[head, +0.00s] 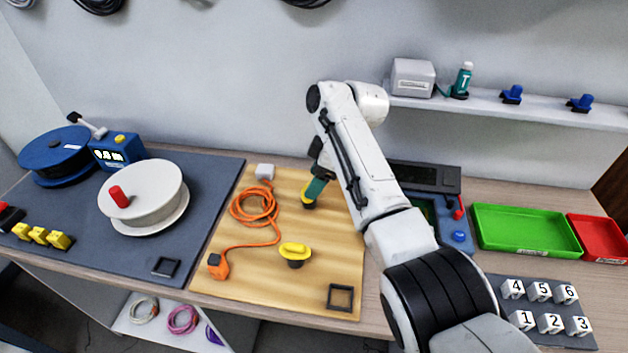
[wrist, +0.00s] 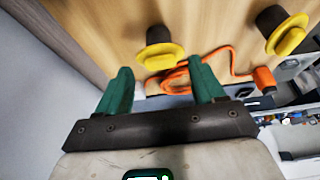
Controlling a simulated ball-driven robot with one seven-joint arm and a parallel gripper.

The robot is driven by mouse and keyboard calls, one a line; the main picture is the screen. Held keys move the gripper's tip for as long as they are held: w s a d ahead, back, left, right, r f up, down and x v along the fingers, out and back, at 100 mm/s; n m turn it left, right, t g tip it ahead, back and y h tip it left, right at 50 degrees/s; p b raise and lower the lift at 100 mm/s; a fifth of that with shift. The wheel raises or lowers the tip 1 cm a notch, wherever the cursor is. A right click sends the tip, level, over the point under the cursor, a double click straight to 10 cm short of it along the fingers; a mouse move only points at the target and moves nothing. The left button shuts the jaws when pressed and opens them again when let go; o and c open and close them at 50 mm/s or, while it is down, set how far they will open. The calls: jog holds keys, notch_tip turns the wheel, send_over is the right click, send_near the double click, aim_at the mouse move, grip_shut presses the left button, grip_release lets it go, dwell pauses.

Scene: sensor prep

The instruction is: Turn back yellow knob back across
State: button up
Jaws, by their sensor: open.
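The back yellow knob (head: 308,204) stands on a dark round base on the wooden board, partly hidden by my gripper in the head view. In the wrist view the back knob (wrist: 160,55) lies just beyond my fingertips, roughly midway between them across the picture. My gripper (head: 317,187) has green fingers and is open and empty. In the wrist view its fingers (wrist: 162,80) are spread wide. I cannot tell if a finger touches the knob. The front yellow knob (head: 295,252) stands nearer the board's front edge, its bar lying left to right; it also shows in the wrist view (wrist: 287,36).
An orange cable (head: 255,207) lies left of the knobs, with an orange plug (head: 217,266). A white block (head: 264,171) sits at the board's back edge. A blue and dark device (head: 452,215) and a green tray (head: 525,231) stand to the right. A wall rises behind.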

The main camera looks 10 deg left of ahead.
jog(key=shift+x, duration=0.85)
jog(key=c, duration=1.1)
